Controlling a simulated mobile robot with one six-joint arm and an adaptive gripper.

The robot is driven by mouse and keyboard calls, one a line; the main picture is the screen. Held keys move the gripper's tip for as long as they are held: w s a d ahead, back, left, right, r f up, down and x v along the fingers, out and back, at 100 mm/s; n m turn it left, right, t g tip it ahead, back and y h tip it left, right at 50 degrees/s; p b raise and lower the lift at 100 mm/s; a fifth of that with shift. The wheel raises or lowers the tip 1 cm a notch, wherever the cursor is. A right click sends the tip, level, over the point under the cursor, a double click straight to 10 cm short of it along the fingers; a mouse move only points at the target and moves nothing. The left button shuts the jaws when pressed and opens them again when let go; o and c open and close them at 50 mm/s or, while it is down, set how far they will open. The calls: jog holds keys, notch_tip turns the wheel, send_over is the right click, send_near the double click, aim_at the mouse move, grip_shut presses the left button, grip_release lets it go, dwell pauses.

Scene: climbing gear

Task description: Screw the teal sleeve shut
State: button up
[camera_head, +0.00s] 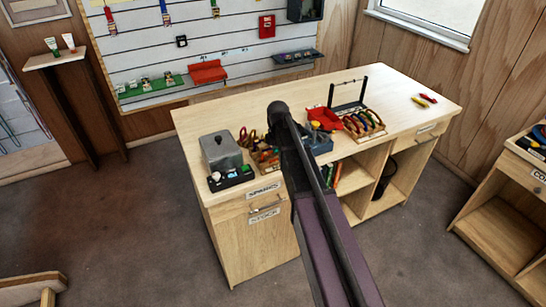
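I cannot make out a teal sleeve in this view; anything that small is too fine to tell here. A wooden rack of several coloured curved pieces (364,123), perhaps carabiners, sits on the workbench (400,92). A dark stand with a thin crossbar (348,93) rises just behind it. My dark and purple arm crosses the middle of the view from the bottom up over the bench and hides part of its top and front. My gripper does not show, so its fingers and anything in them cannot be seen.
A grey lidded box (221,153), a black tray of small items (231,178), a red bin (323,118) and a blue tool holder (318,141) crowd the bench. Small red and yellow items (425,98) lie at its right. A slatted wall board (220,40) stands behind.

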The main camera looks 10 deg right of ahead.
jog(key=shift+r+p, duration=1.3)
jog(key=shift+r, duration=0.1)
jog(key=shift+w, duration=0.15)
jog(key=shift+w+a, duration=0.2)
jog(key=shift+w, duration=0.4)
jog(key=shift+f, duration=0.15)
jog(key=shift+f+b, duration=1.3)
jog(key=shift+b, duration=0.15)
jog(key=shift+s+d, duration=0.25)
jog(key=shift+s, duration=0.55)
